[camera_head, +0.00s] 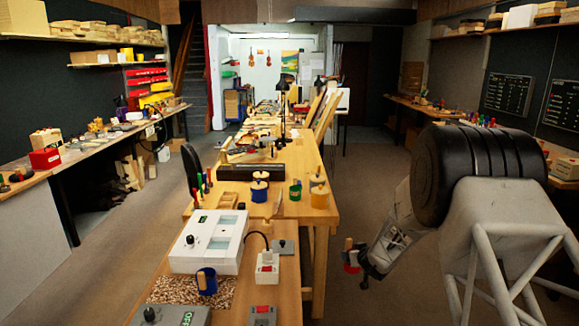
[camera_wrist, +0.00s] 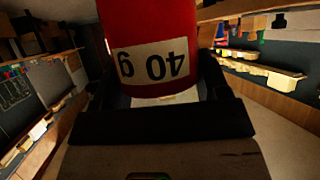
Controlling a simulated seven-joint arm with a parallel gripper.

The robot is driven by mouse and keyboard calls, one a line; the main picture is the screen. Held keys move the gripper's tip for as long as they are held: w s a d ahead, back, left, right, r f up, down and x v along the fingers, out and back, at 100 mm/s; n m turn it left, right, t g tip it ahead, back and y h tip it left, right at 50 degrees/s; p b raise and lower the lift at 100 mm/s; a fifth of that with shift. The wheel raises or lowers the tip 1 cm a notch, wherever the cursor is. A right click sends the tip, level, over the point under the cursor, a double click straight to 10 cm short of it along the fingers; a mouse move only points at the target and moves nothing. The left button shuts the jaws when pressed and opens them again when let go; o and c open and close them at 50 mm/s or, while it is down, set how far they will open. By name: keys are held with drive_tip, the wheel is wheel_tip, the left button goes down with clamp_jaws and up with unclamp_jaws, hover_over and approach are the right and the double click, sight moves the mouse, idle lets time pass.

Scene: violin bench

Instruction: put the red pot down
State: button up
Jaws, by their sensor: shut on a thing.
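The red pot (camera_head: 351,268) is held in my gripper (camera_head: 354,258), to the right of the bench and clear of it, over the floor. In the head view it is small and partly hidden by the gripper, with a brown wooden part above the red. In the wrist view the red pot (camera_wrist: 150,35) fills the top middle between the dark fingers. Its pale label (camera_wrist: 150,64) reads "40 g" upside down. My gripper is shut on the pot.
Floor between bench and arm is clear.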

drive_tip(key=a, duration=0.6)
drive_tip(key=shift+a, duration=0.1)
idle(0.5)
drive_tip(key=shift+s+r, duration=0.1)
drive_tip(key=s+a+r+n+g+y, duration=0.2)
drive_tip(key=s+a+r+n+y, duration=0.15)
drive_tip(key=s+a, duration=0.65)
drive_tip(key=s+a+r+n+g+y, duration=0.2)
drive_tip(key=s+a+r+n+y, duration=0.3)
drive_tip(key=s, duration=0.9)
drive_tip(key=s+a+n+g, duration=0.3)
drive_tip(key=s, duration=1.2)
drive_tip(key=s+a+f+n+g, duration=0.1)
drive_tip(key=s+a+n+g, duration=0.2)
drive_tip(key=s, duration=1.2)
drive_tip(key=shift+a+f+g, duration=0.15)
drive_tip(key=shift+a+g, duration=0.1)
drive_tip(key=shift+g, duration=0.55)
